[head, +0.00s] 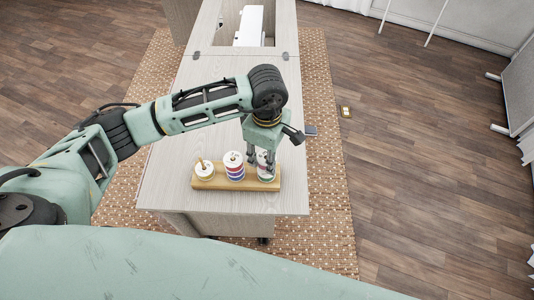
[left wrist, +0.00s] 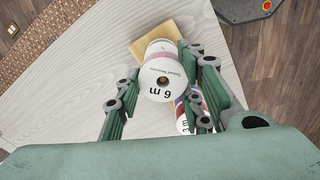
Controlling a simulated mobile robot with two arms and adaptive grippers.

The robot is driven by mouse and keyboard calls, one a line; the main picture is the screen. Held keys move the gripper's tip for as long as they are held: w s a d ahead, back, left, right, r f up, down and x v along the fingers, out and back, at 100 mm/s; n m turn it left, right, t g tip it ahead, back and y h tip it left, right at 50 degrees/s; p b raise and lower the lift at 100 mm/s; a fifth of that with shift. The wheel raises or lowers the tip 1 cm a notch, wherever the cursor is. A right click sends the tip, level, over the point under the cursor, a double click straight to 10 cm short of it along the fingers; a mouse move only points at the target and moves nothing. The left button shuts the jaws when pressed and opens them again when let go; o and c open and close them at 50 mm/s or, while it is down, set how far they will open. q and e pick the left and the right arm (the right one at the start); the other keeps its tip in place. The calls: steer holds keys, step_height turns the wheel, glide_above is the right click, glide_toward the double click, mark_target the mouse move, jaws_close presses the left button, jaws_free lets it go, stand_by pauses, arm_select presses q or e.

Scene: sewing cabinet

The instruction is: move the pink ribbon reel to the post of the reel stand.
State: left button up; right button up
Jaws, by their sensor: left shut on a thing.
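The wooden reel stand (head: 220,183) lies near the front edge of the cabinet top. Its left post holds a low white and gold reel (head: 204,170). Its middle post holds a stack of blue, red and white reels (head: 235,168). My left gripper (head: 262,163) points down over the stand's right end, shut on a reel. In the left wrist view this reel, which I take for the pink ribbon reel (left wrist: 160,82), shows a white round face marked "6 m" between the fingers (left wrist: 158,100).
The reel stack also shows beside the right finger in the left wrist view (left wrist: 184,121). The pale cabinet top (head: 175,150) is clear left of the stand. A white sewing machine (head: 249,25) sits in the far opening.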

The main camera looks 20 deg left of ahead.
arm_select(q)
steer(key=o, duration=1.1)
steer(key=shift+r, duration=0.1)
step_height(320, 180, up, 12)
steer(key=shift+f, duration=0.1)
arm_select(e)
steer(key=shift+d, duration=0.1)
